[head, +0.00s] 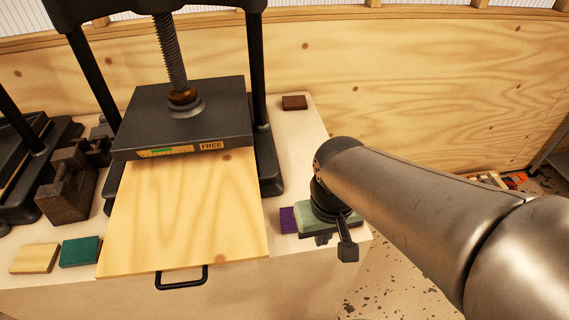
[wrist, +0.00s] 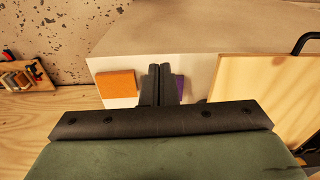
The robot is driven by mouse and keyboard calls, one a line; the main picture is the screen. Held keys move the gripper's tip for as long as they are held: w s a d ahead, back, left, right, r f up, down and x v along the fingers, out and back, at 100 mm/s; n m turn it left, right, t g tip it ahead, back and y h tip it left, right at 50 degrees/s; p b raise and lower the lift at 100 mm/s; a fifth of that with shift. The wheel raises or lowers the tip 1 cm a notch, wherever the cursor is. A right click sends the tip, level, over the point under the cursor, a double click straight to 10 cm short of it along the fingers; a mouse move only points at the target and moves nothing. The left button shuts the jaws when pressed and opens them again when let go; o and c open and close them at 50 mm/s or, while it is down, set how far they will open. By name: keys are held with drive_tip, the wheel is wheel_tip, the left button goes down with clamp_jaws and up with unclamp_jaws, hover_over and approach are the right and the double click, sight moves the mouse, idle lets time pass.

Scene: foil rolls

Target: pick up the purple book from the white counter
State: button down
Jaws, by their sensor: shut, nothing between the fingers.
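The purple book (head: 288,220) lies on the white counter (head: 312,125), to the right of the press board in the head view. My gripper and arm hide part of it there. In the wrist view only a narrow strip of the purple book (wrist: 179,88) shows, just right of my fingers. My gripper (head: 348,253) is over the counter's right front part, beside the book. In the wrist view my gripper (wrist: 160,68) has its two dark fingers together, with nothing between them. I cannot tell its exact height above the counter.
An orange book (wrist: 117,83) lies left of my fingers in the wrist view. A black press (head: 185,115) with a wooden board (head: 185,215) stands left of my gripper. A brown book (head: 294,102) lies behind. Green (head: 80,251) and tan (head: 35,258) books lie at left.

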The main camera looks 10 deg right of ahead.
idle(0.4)
drive_tip(key=shift+c, duration=1.4)
unclamp_jaws()
